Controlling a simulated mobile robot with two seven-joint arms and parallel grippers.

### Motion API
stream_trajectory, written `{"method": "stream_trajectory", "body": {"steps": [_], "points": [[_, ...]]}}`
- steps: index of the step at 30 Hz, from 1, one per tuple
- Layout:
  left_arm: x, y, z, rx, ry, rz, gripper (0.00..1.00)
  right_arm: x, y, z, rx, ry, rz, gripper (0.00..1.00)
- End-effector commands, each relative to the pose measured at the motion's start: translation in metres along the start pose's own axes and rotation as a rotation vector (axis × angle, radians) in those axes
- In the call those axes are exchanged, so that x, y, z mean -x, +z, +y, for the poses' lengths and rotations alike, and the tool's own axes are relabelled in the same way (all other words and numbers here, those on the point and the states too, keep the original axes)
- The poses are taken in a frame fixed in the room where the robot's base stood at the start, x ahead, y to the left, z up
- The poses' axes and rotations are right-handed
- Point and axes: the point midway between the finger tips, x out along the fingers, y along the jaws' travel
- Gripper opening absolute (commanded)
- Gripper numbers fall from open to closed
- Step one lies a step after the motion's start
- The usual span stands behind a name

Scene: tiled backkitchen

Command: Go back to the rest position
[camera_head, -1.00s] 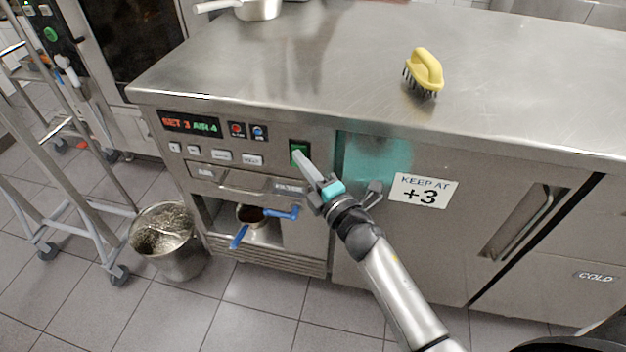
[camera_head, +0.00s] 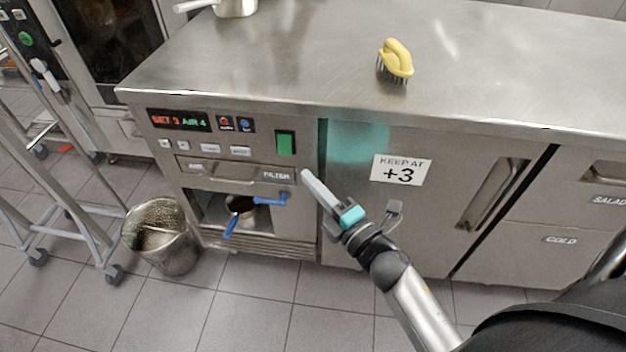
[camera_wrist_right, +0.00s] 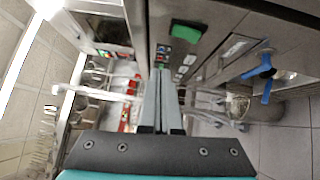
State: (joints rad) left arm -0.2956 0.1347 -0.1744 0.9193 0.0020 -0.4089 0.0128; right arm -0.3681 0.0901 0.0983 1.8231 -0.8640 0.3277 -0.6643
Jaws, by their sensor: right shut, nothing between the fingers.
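My right gripper (camera_head: 306,174) is shut and empty in the head view. Its fingertips are in front of the steel counter unit, below and to the right of the green switch (camera_head: 286,143) and apart from it. In the right wrist view the closed fingers (camera_wrist_right: 161,85) point away from the camera, and the green switch (camera_wrist_right: 187,31) shows above and to the right of them. My left gripper is in neither view.
The steel counter (camera_head: 300,60) holds a yellow brush (camera_head: 396,58) and a pot (camera_head: 236,8). Blue-handled valves (camera_head: 268,200) stick out below the filter drawer. A metal bucket (camera_head: 160,236) stands on the floor beside a wheeled rack (camera_head: 76,238). The tiled floor in front is clear.

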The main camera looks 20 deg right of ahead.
Motion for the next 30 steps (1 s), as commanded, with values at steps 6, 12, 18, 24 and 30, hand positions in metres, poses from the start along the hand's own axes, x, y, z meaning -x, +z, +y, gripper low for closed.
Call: {"method": "stream_trajectory", "body": {"steps": [6,12,18,24,30], "points": [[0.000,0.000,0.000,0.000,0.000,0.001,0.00,0.002,0.000,0.001,0.000,0.001,-0.001,0.00],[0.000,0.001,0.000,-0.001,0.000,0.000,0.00,0.001,0.000,0.000,0.000,0.000,-0.001,0.00],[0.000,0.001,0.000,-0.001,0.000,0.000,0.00,0.002,0.000,-0.004,-0.013,-0.008,-0.003,0.00],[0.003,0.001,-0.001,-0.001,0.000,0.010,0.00,0.012,0.000,-0.070,-0.240,-0.162,-0.064,0.00],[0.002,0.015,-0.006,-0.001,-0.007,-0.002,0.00,0.061,-0.009,-0.191,-0.628,-0.456,-0.243,0.00]]}}
